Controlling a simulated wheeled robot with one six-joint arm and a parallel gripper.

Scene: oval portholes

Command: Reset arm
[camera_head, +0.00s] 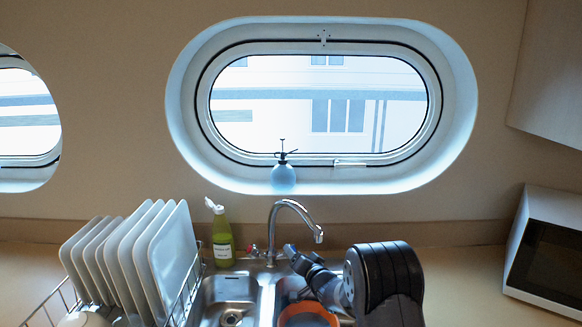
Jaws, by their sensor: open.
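My arm shows at the lower right of the head view, a thick dark ribbed link over the right side of the sink.
A double sink (232,290) holds an orange-rimmed item (308,311) on the right. A plate rack (181,291) with several white plates (176,250) and a green bottle (222,238) stand left. A spray bottle (283,178) sits on the porthole sill. A microwave (545,255) stands right.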

